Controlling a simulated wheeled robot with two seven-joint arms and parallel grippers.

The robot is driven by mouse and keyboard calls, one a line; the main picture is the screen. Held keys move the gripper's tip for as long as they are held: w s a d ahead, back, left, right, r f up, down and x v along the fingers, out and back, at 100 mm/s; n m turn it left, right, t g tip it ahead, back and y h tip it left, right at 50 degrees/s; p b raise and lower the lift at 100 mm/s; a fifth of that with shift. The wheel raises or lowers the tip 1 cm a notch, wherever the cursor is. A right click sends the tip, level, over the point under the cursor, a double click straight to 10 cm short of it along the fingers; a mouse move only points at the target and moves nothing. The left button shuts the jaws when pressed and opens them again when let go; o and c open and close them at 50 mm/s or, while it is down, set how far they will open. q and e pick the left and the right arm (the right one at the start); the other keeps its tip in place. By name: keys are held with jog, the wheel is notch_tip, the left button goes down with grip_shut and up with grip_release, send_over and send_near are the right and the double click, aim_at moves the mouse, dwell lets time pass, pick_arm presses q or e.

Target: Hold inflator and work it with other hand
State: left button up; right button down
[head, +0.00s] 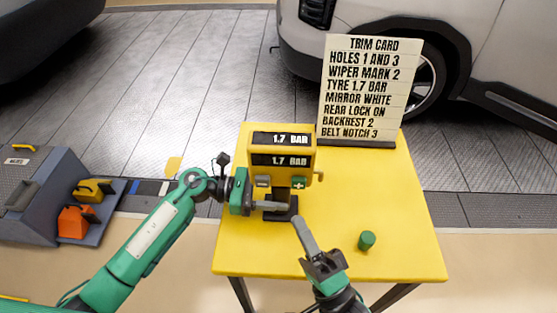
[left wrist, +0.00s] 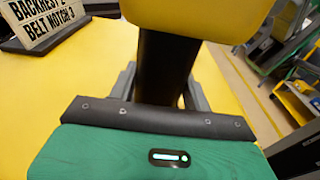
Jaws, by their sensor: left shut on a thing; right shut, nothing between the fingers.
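The inflator is a yellow box (head: 281,160) on a black post with a dark base, standing on the yellow table. Both its displays read 1.7 BAR. Its front has a grey button (head: 263,181) at the left and a green plus button (head: 299,183) at the right. My left gripper (head: 275,206) is shut on the post, below the box. In the left wrist view grey fingers flank the black post (left wrist: 165,68), under the yellow box (left wrist: 195,14). My right gripper (head: 298,222) is shut and empty, in front of and below the green button, apart from it.
A trim card (head: 368,88) stands at the table's back right and lists TYRE 1.7 BAR. A green cap (head: 367,240) stands on the table (head: 405,215) at the front right. The table's right side is otherwise clear. A white car (head: 470,60) is behind.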

dwell(0.4)
pick_arm(q)
jog(key=o, duration=0.9)
jog(key=shift+o, duration=0.2)
